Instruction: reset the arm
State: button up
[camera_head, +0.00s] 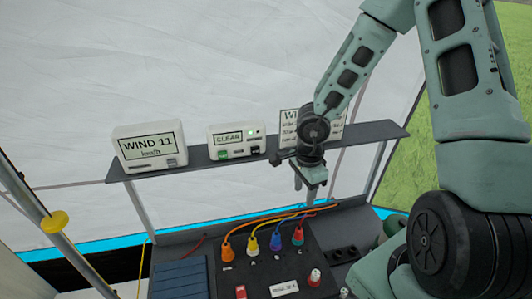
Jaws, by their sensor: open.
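My arm comes in from the upper right and bends down toward the shelf. My gripper (304,182) points down in front of the shelf's right half, above the back of the black panel. It is open, and I see nothing between its fingers. My wrist partly hides a white sign with dark writing (288,122) behind it.
A dark shelf (190,164) carries a display reading WIND 11 (150,146) and a box reading CLEAR (236,140). Below, a black panel (262,268) has several coloured plugs with cables. A pole with a yellow knob (54,222) stands at left.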

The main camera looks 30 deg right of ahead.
jog(key=w+a+r+n+t+y+b, duration=0.1)
jog(key=a+r+n+t+y+b, duration=0.1)
jog(key=a+n+b, duration=0.5)
jog(key=w+a+r+n+t+y+b, duration=0.15)
jog(key=a+n, duration=0.35)
jog(key=a, duration=0.7)
jog(key=s+a+n+g+b, duration=0.3)
jog(key=s+a+n, duration=0.5)
jog(key=s, duration=0.4)
jog(key=s+d+f+n+h+b, duration=0.1)
jog(key=s+d+n+h+b, duration=0.2)
jog(key=s+n, duration=0.4)
jog(key=shift+s+d, duration=0.65)
jog(key=shift+d, duration=0.15)
